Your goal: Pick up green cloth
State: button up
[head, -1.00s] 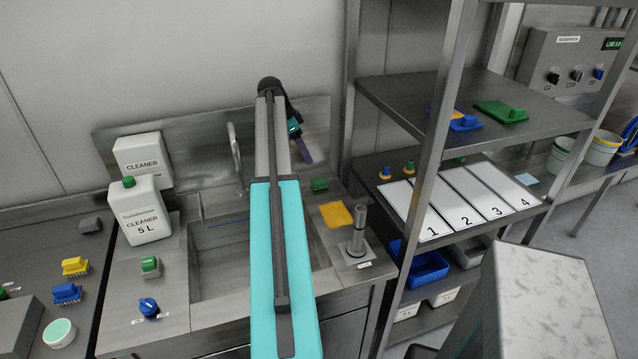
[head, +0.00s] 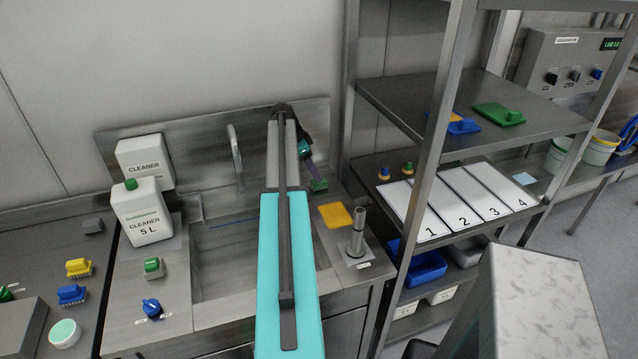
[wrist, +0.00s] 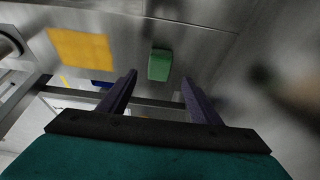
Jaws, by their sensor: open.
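A small green block-shaped piece (head: 319,185), the likely green cloth, lies on the steel counter right of the sink, behind the yellow cloth. Whether it is folded cloth or a sponge I cannot tell. In the wrist view the green piece (wrist: 159,65) sits beyond and between my fingertips, nearer the right finger's side than the yellow cloth is. My gripper (head: 310,170) is open and empty, pointing down just above and behind the green piece in the head view. In the wrist view, nothing is between the fingers of my gripper (wrist: 158,86).
A flat yellow cloth (head: 335,215) and an upright steel cylinder (head: 357,232) stand close in front of the green piece. The sink (head: 225,262) is left, with a tap (head: 235,155). A shelf post (head: 430,150) and numbered white panels (head: 460,213) are at right.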

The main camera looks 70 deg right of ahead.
aim_at(319, 184)
jog(key=shift+f, duration=0.1)
jog(key=shift+p+x, duration=1)
jog(key=shift+x, duration=0.15)
jog(key=shift+p+x, duration=0.4)
jog(key=shift+x, duration=1)
jog(key=shift+c, duration=0.5)
jog(key=c, duration=1)
